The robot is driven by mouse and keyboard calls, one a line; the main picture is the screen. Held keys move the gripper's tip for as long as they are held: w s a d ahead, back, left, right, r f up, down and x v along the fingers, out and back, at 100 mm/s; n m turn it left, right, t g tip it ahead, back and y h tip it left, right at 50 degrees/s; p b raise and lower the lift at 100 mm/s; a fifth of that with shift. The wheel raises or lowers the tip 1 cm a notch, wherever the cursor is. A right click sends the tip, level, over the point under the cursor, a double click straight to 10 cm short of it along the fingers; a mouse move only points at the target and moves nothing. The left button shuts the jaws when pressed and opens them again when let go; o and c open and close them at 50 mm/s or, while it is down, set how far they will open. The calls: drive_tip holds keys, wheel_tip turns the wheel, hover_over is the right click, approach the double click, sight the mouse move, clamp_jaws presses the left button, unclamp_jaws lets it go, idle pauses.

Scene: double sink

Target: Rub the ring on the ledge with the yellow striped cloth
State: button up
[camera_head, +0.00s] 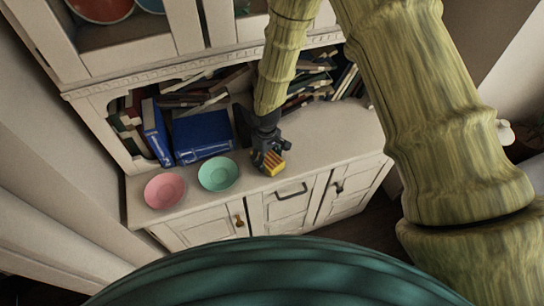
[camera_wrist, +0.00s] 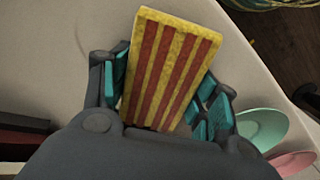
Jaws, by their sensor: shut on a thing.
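The yellow striped cloth (camera_head: 274,163), a thick block with red-brown stripes, is in my gripper (camera_head: 268,152). In the wrist view the cloth (camera_wrist: 170,70) stands out between the teal-padded fingers of my gripper (camera_wrist: 162,85), which is shut on it. The cloth is over the front part of the pale ledge (camera_head: 312,158); I cannot tell whether it touches. A faint thin curved line (camera_wrist: 84,40) on the ledge, left of the cloth in the wrist view, may be part of the ring. I cannot make out the ring in the head view.
A green bowl (camera_head: 218,174) and a pink bowl (camera_head: 165,190) stand on the ledge left of my gripper. Blue binders (camera_head: 202,136) and books (camera_head: 318,82) fill the shelf behind. Cabinet doors (camera_head: 290,207) with handles lie below the front edge. The ledge right of my gripper is clear.

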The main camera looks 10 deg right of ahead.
sight(326, 147)
drive_tip(key=shift+s+a+r+p, duration=0.1)
drive_tip(key=shift+a+r+p, duration=0.25)
drive_tip(key=shift+r, duration=0.25)
drive_tip(key=shift+a+r+p, duration=0.25)
drive_tip(key=shift+a+r, duration=0.05)
drive_tip(key=shift+r, duration=0.25)
drive_tip(key=shift+d+r+p, duration=0.1)
drive_tip(key=shift+r+p, duration=1.65)
drive_tip(key=shift+r, duration=1.1)
drive_tip(key=shift+d+f, duration=0.1)
